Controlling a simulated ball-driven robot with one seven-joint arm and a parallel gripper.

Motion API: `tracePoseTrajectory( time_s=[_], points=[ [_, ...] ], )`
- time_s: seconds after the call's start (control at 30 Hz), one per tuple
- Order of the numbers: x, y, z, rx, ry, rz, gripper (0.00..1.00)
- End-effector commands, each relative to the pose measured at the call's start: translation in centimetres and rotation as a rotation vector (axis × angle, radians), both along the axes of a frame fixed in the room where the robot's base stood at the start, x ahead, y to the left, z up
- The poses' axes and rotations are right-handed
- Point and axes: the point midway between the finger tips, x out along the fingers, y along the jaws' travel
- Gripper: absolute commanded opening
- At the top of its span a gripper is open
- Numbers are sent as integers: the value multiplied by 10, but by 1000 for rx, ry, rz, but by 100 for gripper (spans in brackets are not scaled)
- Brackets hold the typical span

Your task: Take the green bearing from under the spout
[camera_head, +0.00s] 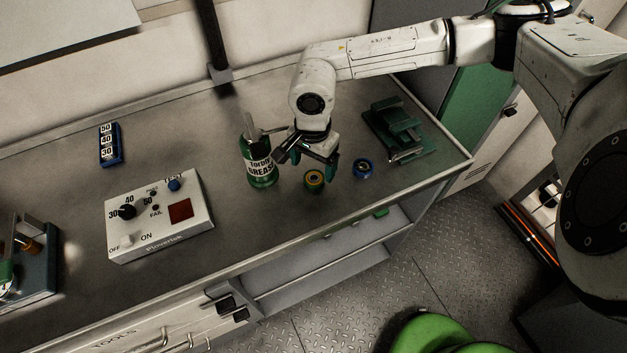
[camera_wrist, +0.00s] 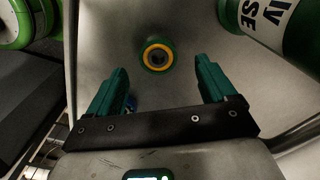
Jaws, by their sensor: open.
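The green bearing (camera_head: 314,181), a short ring with a yellow inner band and dark centre, stands on the bench right of the green grease bottle (camera_head: 261,170). In the wrist view the bearing (camera_wrist: 157,56) is beyond and between the fingertips, untouched. My gripper (camera_head: 313,157) is open and empty, tilted downward just behind the bearing in the head view. The wrist view shows its two green fingers (camera_wrist: 160,75) spread apart. The bottle (camera_wrist: 284,22) is at the wrist view's upper right. Its spout is partly hidden near my gripper, so I cannot tell how it lines up with the bearing.
A blue bearing (camera_head: 363,168) stands to the right, before a green metal fixture (camera_head: 398,128). A white control box (camera_head: 160,215) and a blue numbered block (camera_head: 110,145) are left. The bench's front edge (camera_head: 330,218) is close to the bearing.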

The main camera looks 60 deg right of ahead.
Motion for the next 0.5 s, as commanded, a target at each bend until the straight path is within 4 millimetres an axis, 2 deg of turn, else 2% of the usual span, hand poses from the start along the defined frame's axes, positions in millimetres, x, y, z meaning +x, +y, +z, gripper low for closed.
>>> tracePoseTrajectory(
  time_s=[0.03,0.2,0.5],
  points=[
    [-1,1,-11,5,1,-3,84],
    [-2,-1,-35,2,1,-2,84],
    [-2,-1,-41,1,1,-1,84]
  ],
)
